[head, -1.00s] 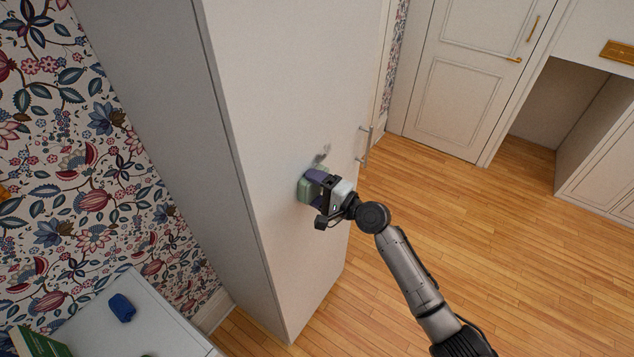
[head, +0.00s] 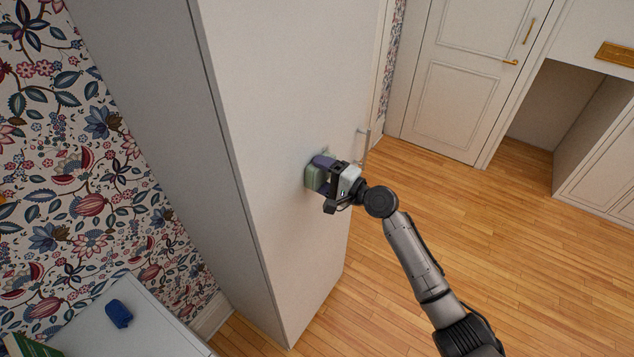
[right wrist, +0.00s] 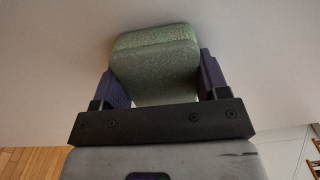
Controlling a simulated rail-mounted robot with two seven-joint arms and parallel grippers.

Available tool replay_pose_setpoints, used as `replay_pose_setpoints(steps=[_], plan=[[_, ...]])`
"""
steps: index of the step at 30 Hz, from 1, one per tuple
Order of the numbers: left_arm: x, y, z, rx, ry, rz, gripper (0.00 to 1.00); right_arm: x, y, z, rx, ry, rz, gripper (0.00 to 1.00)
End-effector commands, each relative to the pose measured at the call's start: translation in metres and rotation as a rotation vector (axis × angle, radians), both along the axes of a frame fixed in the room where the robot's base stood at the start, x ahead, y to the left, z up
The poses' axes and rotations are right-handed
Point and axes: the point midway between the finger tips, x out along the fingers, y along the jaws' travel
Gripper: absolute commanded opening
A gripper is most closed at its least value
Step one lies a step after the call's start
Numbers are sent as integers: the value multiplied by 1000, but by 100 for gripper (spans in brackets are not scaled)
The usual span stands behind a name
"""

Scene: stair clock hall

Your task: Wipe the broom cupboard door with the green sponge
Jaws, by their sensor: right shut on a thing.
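The broom cupboard door (head: 270,100) is the tall, plain off-white front in the middle of the head view, with a metal bar handle (head: 366,146) near its right edge. My right gripper (head: 324,174) is shut on the green sponge (head: 313,178), in front of the door at about handle height. In the right wrist view the green sponge (right wrist: 155,65) sits between the purple fingers, its far side against or very close to the pale door surface (right wrist: 50,60). A grey mark on the door just above the gripper is partly hidden. My left gripper is out of view.
A low white cabinet (head: 150,325) at the bottom left bears a blue object (head: 119,313) and a green book-like thing (head: 30,346). Wooden floor (head: 450,200) lies open to the right. A white panelled door (head: 462,90) stands at the back.

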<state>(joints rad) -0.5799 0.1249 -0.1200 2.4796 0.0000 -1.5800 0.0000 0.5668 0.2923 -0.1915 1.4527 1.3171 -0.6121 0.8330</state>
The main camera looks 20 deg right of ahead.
Motion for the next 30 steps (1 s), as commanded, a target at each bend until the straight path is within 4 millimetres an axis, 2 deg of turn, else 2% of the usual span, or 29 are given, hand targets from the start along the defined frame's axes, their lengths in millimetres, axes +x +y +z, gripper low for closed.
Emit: replay_pose_setpoints(steps=[5, 15, 23, 30], plan=[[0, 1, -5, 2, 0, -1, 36, 3, -4, -1, 0, 0, 0, 49], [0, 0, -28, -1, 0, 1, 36, 20, -23, -3, -1, -1, -1, 49], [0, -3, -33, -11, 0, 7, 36, 26, -30, 0, 1, -1, -1, 49], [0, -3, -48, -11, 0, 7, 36, 35, -41, -2, 0, -1, -3, 49]])
